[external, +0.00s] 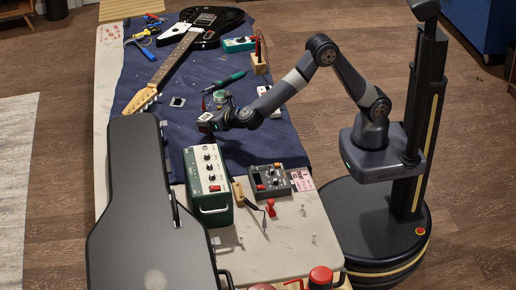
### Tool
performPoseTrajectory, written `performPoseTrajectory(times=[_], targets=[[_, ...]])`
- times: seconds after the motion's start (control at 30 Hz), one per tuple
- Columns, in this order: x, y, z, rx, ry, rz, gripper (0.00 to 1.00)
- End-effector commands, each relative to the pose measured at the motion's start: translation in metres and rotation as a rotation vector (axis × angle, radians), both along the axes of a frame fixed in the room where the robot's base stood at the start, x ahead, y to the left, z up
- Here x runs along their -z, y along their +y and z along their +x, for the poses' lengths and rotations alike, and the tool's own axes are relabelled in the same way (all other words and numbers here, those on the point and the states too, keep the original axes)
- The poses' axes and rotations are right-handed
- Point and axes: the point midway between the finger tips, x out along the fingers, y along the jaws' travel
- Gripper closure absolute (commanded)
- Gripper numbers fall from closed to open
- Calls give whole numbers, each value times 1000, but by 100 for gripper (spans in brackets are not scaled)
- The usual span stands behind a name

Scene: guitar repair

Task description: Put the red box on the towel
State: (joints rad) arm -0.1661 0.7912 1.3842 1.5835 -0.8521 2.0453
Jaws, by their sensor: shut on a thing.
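The dark blue towel (240,148) lies spread over the middle and far part of the workbench. My gripper (207,122) is low over the towel, just behind the green amplifier box. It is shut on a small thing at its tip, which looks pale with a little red. The thing is too small and too covered to tell whether it is the red box, or whether it touches the towel. I cannot make out a clear red box elsewhere.
A black guitar case (140,200) and a green amplifier (208,178) stand at the near left. A guitar (180,45), a small jar (220,97) and a soldering tool (228,81) lie on the towel. Bare towel shows right of my gripper.

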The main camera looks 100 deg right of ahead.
Motion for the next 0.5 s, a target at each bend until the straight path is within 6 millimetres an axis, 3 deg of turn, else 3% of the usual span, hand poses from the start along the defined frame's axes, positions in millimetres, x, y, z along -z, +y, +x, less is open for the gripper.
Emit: performPoseTrajectory(times=[0.2,0.5], targets=[[30,0,0,-1,2,-2,83],[32,0,0,0,1,-1,83]])
